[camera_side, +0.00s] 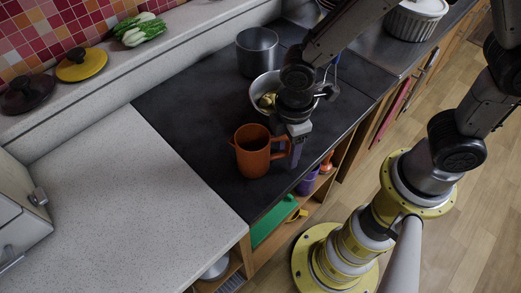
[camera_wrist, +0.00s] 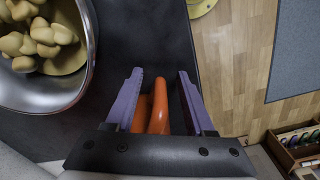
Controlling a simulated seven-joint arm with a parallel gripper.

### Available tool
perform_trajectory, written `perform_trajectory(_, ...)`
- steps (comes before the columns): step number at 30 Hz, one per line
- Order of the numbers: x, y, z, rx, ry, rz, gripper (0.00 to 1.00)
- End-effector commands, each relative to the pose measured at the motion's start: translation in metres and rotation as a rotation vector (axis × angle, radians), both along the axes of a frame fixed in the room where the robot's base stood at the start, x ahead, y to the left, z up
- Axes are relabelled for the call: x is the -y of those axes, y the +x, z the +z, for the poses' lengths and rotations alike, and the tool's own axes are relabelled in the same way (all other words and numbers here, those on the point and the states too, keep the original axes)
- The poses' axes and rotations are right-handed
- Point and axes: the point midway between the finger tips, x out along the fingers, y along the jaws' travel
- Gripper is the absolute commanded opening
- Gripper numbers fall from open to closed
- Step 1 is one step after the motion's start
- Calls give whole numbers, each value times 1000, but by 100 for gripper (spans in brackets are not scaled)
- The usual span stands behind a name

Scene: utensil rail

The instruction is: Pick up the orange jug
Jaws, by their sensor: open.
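The orange jug (camera_side: 252,155) stands upright on the dark countertop, near its front edge, in the side view. My gripper (camera_side: 296,152) points down just to the right of the jug, at its handle side. In the wrist view the two purple fingers of my gripper (camera_wrist: 160,76) are spread apart. An orange part of the jug (camera_wrist: 158,108) shows between them, nearer the left finger. I cannot tell whether a finger touches it. The rest of the jug is hidden behind the gripper body in that view.
A metal bowl of tan lumps (camera_wrist: 45,40) is close to the left finger; its rim (camera_side: 256,92) shows behind my gripper in the side view. A grey pot (camera_side: 257,52) stands farther back. The pale counter (camera_side: 130,200) at left is clear. Open shelves lie below the front edge.

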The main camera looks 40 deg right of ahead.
Motion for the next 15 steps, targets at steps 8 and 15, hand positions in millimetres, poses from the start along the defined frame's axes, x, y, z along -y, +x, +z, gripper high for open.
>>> perform_trajectory(8,0,0,-1,1,1,0,45)
perform_trajectory(15,0,0,-1,1,1,0,2)
